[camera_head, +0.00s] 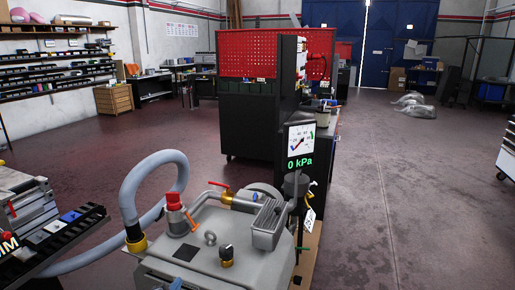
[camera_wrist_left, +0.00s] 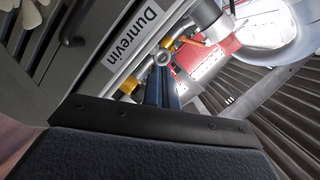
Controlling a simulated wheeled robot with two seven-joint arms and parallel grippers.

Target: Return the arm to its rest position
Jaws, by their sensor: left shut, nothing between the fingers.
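My left gripper (camera_wrist_left: 163,92) shows in the left wrist view as narrow dark blue fingers, close together with nothing visible between them. They lie just beyond the black plate at the bottom of that view. In the head view I cannot clearly make out the gripper. My right gripper is in neither view. The grey vacuum unit (camera_head: 215,245) stands at the bottom middle of the head view, with a thick grey hose (camera_head: 130,190), a red-capped fitting (camera_head: 174,201) and brass valves. Its gauge display (camera_head: 301,145) reads 0 kPa.
A black rail (camera_head: 75,232) with blue and pale squares lies at the lower left. A beam labelled Dunrevin (camera_wrist_left: 130,42) is close in the wrist view. A black cabinet with a red pegboard (camera_head: 260,53) stands behind the vacuum unit. Open floor (camera_head: 400,200) lies to the right.

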